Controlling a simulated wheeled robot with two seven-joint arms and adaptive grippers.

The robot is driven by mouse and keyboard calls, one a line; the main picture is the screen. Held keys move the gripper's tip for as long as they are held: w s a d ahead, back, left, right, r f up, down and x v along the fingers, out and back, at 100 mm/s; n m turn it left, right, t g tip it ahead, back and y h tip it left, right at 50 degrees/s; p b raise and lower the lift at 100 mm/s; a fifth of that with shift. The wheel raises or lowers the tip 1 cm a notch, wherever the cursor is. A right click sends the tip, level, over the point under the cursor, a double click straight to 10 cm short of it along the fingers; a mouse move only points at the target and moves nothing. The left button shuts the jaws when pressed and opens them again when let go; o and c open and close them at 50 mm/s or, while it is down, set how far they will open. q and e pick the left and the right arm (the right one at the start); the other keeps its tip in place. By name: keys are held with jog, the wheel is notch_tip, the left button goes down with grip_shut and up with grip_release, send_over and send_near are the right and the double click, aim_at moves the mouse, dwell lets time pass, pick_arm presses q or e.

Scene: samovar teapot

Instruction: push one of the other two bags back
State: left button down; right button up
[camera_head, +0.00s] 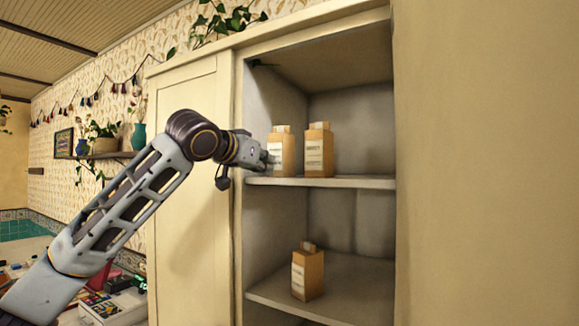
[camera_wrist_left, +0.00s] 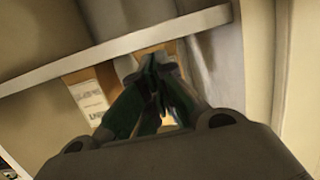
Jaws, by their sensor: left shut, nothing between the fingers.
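Two orange-brown bags with pale labels stand upright side by side on the upper shelf of the open cabinet: the left bag (camera_head: 284,152) and the right bag (camera_head: 319,152). A third bag (camera_head: 308,275) stands on the lower shelf. My left gripper (camera_head: 268,159) is shut and empty, its tip at the left bag's front left side; I cannot tell if it touches. In the left wrist view, the shut fingers (camera_wrist_left: 150,64) point toward an orange surface, mostly hidden behind them. A labelled bag (camera_wrist_left: 89,94) shows left of them. My right gripper is not in view.
The upper shelf (camera_head: 355,182) has free room right of the bags. The lower shelf (camera_head: 345,290) is clear around its bag. A closed cabinet door (camera_head: 190,240) stands left of the opening, and a wide cream panel (camera_head: 490,160) borders it on the right.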

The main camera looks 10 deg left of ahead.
aim_at(279, 164)
pick_arm(q)
jog(key=shift+r+x, duration=0.1)
jog(key=shift+x, duration=0.5)
jog(key=shift+r+x, duration=0.15)
jog(key=shift+x, duration=0.45)
jog(key=shift+r+x, duration=0.2)
jog(key=shift+x, duration=0.8)
jog(key=shift+r+x, duration=0.2)
jog(key=shift+x, duration=0.75)
jog(key=shift+r+x, duration=0.2)
jog(key=shift+x, duration=0.9)
jog(key=shift+r+x, duration=0.2)
jog(key=shift+x, duration=0.9)
jog(key=shift+w, duration=0.1)
jog(key=shift+f+b+v, duration=0.2)
jog(key=shift+b+v, duration=0.5)
jog(key=shift+v, duration=0.4)
jog(key=shift+b+v, duration=1.3)
jog(key=shift+v, duration=1.75)
jog(key=f+b+v, duration=0.1)
jog(key=b+v, duration=0.1)
jog(key=v, duration=0.5)
jog(key=shift+s+a+r, duration=0.2)
jog(key=shift+s, duration=0.3)
